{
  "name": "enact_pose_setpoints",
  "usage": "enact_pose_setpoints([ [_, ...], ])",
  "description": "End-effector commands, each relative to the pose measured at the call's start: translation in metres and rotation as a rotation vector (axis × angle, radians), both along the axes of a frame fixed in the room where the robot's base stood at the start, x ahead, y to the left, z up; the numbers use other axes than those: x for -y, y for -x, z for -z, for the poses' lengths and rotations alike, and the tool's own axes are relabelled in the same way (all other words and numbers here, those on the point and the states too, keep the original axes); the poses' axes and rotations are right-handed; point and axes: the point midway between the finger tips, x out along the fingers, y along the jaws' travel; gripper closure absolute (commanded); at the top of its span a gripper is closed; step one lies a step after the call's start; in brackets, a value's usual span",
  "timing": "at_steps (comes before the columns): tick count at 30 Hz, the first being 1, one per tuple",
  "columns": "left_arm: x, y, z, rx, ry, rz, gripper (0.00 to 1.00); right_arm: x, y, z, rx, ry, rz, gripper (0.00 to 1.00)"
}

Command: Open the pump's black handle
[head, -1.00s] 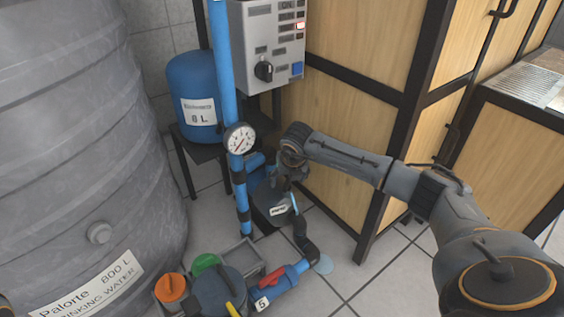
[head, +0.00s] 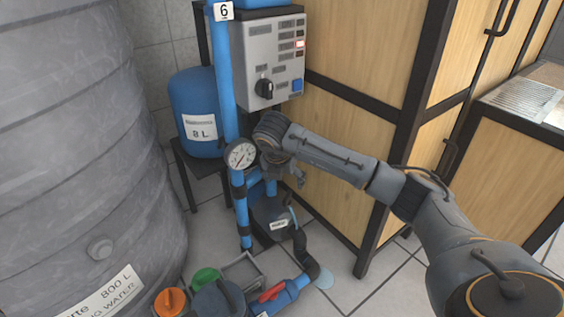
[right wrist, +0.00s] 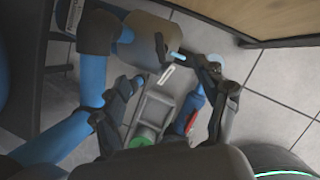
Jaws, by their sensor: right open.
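The pump (head: 272,222), a dark body with a white label and a light-blue strip, stands low among blue pipes in the head view. It also shows as a grey body (right wrist: 143,42) near the top of the right wrist view. I cannot clearly make out a black handle on it. My right gripper (head: 286,178) is above the pump, beside the pressure gauge, apart from the pump body. In the right wrist view the right gripper (right wrist: 176,88) has its fingers spread with nothing held between them. My left gripper is out of view.
A blue vertical pipe (head: 222,90) with a gauge (head: 241,155) stands close left of my gripper. A control box (head: 273,62) with a black knob is above. A wooden cabinet (head: 355,45) bounds the right; a large grey tank (head: 80,130) fills the left. A red-handled valve (head: 272,293) lies in front.

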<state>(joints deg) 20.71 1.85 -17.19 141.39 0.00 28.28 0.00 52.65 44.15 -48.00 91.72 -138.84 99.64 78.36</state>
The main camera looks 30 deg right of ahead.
Motion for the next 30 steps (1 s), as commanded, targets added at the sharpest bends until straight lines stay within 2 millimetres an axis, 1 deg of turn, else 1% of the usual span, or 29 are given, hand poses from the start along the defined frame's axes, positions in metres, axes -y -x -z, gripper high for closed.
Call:
enact_pose_setpoints([
  [1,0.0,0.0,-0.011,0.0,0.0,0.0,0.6,-0.003,0.002,-0.014,0.001,0.0,-0.001,0.26],
  [3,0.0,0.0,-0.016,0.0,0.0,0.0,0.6,-0.006,0.005,-0.024,0.0,0.0,-0.001,0.26],
  [9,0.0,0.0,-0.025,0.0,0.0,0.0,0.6,-0.012,0.01,-0.039,-0.001,0.0,-0.001,0.26],
  [13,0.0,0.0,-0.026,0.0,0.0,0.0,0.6,-0.013,0.012,-0.042,-0.001,0.0,0.0,0.26],
  [28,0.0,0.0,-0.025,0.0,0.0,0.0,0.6,-0.013,0.012,-0.042,-0.001,0.0,-0.001,0.26],
  [30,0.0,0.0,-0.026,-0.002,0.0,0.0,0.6,-0.016,0.013,-0.04,-0.006,-0.009,-0.01,0.26],
])
